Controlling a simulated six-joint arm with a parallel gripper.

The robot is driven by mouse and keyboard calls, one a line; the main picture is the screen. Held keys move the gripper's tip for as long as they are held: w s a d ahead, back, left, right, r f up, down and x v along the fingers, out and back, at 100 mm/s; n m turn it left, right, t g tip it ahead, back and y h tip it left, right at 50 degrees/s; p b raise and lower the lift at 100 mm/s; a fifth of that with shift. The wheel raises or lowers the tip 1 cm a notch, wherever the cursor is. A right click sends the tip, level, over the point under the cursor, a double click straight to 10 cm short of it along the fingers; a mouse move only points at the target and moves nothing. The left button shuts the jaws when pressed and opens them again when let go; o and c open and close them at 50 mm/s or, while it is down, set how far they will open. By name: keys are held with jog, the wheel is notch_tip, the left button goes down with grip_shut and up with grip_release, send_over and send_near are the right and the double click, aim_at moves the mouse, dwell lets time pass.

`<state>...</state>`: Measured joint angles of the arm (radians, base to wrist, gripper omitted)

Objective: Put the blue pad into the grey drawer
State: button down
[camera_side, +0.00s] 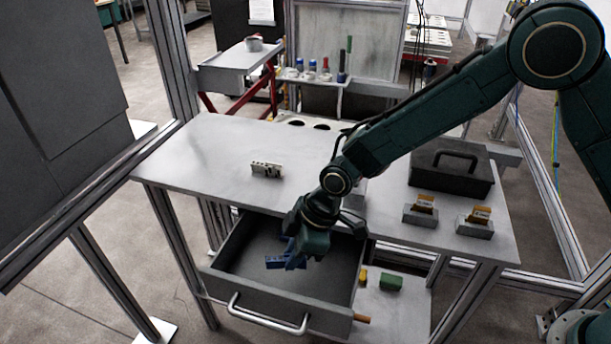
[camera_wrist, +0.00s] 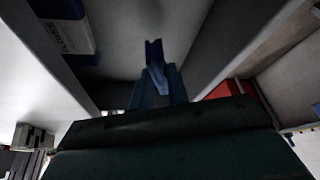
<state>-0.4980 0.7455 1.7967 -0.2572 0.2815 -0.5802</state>
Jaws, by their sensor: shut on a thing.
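The grey drawer (camera_side: 262,300) is pulled open below the table top, with its handle towards the front. My gripper (camera_side: 297,260) points down into the drawer opening, its tips below the rim. It is shut on the blue pad, which shows as a blue shape (camera_wrist: 154,58) between the fingers in the wrist view. The pad is mostly hidden by the fingers, which look blue too. In the side view, blue (camera_side: 274,262) shows just left of the fingertips. Whether the pad touches the drawer floor I cannot tell.
A dark blue and white block with lettering (camera_wrist: 68,35) shows by the drawer wall in the wrist view. The table top (camera_side: 215,150) overhangs the drawer. A light block (camera_side: 266,170), a black case (camera_side: 452,170) and two grey holders (camera_side: 420,214) stand on it. A green block (camera_side: 391,282) lies right of the drawer.

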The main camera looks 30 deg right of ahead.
aim_at(295, 282)
jog(key=shift+f, duration=0.5)
jog(key=shift+f, duration=2.15)
jog(key=shift+f, duration=0.15)
jog(key=c, duration=1.4)
grip_release()
jog(key=shift+o, duration=0.2)
jog(key=v, duration=0.7)
jog(key=shift+r, duration=0.4)
